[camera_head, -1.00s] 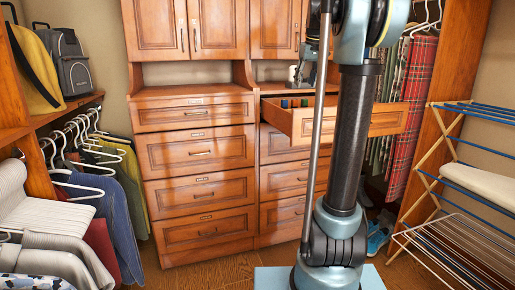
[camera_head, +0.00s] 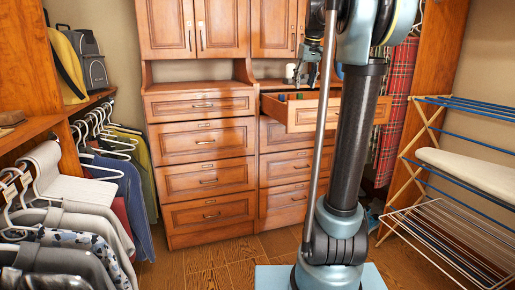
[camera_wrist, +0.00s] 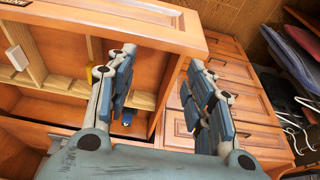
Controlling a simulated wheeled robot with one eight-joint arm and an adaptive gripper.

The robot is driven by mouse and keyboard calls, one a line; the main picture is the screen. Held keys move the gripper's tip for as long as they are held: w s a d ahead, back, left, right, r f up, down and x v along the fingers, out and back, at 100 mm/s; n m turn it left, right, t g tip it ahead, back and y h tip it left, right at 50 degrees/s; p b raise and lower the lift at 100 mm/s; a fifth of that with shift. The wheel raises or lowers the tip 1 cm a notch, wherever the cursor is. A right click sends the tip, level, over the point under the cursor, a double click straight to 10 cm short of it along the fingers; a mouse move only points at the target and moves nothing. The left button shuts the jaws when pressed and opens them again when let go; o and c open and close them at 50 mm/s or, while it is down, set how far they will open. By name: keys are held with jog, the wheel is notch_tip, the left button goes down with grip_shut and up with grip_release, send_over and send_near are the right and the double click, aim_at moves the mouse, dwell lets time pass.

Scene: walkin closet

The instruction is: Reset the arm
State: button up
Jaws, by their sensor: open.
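My gripper (camera_wrist: 161,78) is open in the wrist view, with its two blue-padded fingers apart and nothing between them. In the head view, my arm stands in front of the right side of the wooden cabinet and hides part of it. Part of my gripper (camera_head: 304,68) shows beside the arm, above an open drawer (camera_head: 302,114). The wrist view looks onto this drawer (camera_wrist: 150,32), which has wooden dividers and a small blue item (camera_wrist: 127,118) inside.
Hanging clothes (camera_head: 75,225) line the left side, with a grey backpack (camera_head: 88,58) on a shelf above. A drying rack (camera_head: 445,225) stands at the right. Closed drawers (camera_head: 208,180) fill the cabinet's left column. Wooden floor (camera_head: 215,265) shows in front.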

jog(key=s+f+m+g+h, duration=0.1)
jog(key=s+f+m, duration=0.2)
jog(key=s+f, duration=3.4)
jog(key=shift+s+a+f, duration=0.4)
jog(key=shift+s, duration=0.5)
jog(key=shift+w, duration=0.1)
jog(key=shift+w+f, duration=0.2)
jog(key=shift+w, duration=0.15)
